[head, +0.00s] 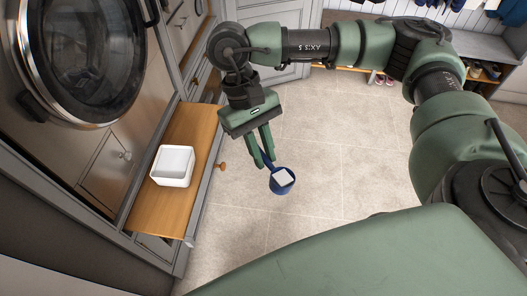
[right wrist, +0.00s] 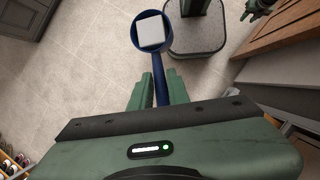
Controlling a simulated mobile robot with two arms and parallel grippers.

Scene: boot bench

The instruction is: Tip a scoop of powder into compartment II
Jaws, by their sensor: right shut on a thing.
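A dark blue scoop (head: 282,186) hangs over the floor, right of the pull-out board. Its round cup holds a flat white, square-looking mass (right wrist: 152,31). My right gripper (head: 263,160) is shut on the scoop's handle; in the right wrist view the handle (right wrist: 160,88) runs between the two fingers. The cup's opening faces the head camera. A white open-topped box (head: 172,182) stands on the board, left of the scoop and apart from it. I cannot tell what is inside it. No compartment marked II can be made out. My left gripper (right wrist: 260,9) shows small at the right wrist view's top edge.
The wooden pull-out board (head: 160,215) has a round knob (head: 221,166) on its right side. A washing machine with a round door (head: 85,50) stands at the upper left. A bench with shoes (head: 480,70) is at the far right. The tiled floor (head: 330,170) is clear.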

